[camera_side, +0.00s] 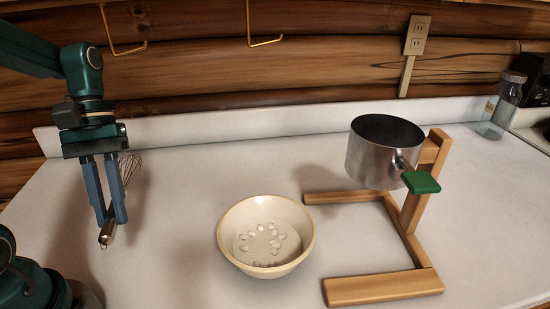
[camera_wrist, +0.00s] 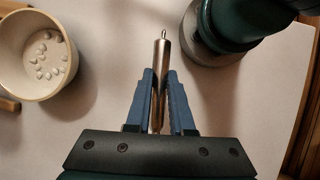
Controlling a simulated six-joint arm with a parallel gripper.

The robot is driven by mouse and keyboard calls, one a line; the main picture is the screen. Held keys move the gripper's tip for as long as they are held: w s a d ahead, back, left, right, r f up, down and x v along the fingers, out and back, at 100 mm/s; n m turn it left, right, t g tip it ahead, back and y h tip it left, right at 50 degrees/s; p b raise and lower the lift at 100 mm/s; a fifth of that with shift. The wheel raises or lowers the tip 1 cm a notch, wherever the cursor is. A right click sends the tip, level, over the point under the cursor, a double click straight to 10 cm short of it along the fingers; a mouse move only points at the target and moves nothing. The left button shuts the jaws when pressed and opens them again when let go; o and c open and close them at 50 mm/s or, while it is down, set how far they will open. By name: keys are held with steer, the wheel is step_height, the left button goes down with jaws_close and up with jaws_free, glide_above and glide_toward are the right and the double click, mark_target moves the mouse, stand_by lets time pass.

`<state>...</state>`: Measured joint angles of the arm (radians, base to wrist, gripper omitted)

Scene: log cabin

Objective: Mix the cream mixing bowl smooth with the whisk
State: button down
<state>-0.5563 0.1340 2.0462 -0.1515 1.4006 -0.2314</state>
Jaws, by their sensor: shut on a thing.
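The cream mixing bowl (camera_side: 228,222) stands on the white counter, with a pale mix and several white lumps inside. It also shows at the upper left of the wrist view (camera_wrist: 28,88). My gripper (camera_side: 115,215) is to the left of the bowl, pointing down and apart from it. Its blue fingers are shut on the metal handle of the whisk (camera_side: 107,236). The whisk's wire head shows behind the fingers in the side view. In the wrist view the handle (camera_wrist: 161,70) lies between my fingertips (camera_wrist: 160,85), and the wire head is hidden.
A metal pot (camera_side: 376,160) with a green handle (camera_side: 421,182) sits at a wooden stand (camera_side: 385,287) right of the bowl. A glass jar (camera_side: 500,108) stands at the back right. The counter (camera_side: 170,240) between my gripper and the bowl is clear.

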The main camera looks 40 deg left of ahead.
steer(key=w+d+r+n+t+h, duration=0.2)
steer(key=w+d+r+h, duration=0.25)
steer(key=d, duration=0.35)
steer(key=w+d+r+n+t+h, duration=0.25)
steer(key=w+d+r+h, duration=0.2)
steer(key=d, duration=0.45)
steer(key=w+d+r+n+t+h, duration=0.25)
steer(key=w+d+r, duration=0.2)
steer(key=d, duration=0.35)
steer(key=shift+s+d+f, duration=0.8)
steer(key=shift+d+f, duration=0.65)
steer(key=shift+d, duration=1.1)
steer(key=w+a+f, duration=0.1)
steer(key=a+f, duration=0.4)
steer(key=f, duration=0.2)
steer(key=shift+w+f, duration=0.2)
steer(key=shift+f, duration=0.05)
steer(key=shift+w+d+h, duration=0.15)
steer(key=shift+h, duration=0.1)
